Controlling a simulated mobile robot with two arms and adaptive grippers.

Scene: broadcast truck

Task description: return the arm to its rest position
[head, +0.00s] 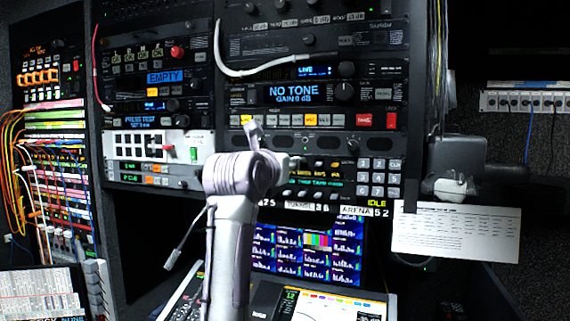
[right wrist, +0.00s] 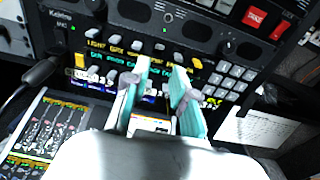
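One of my arms rises from the bottom middle of the head view, its grey wrist in front of the equipment rack. I take it for the right arm; its fingers are mostly hidden behind the wrist there. In the right wrist view my right gripper (right wrist: 161,80) shows two teal-padded fingers held apart, with no object seen gripped between them. They point at the rack's lower button rows, left of the grey keypad (right wrist: 226,80). I cannot tell whether the tips touch the panel. My left gripper cannot be made out in either view.
The equipment rack (head: 222,112) stands close in front. A monitor (head: 345,255) sits under it, and a control desk (head: 340,301) is at the bottom. A white paper sheet (head: 456,231) hangs at right. Patch cables (head: 15,150) loop at far left. Dark open space lies right of the rack.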

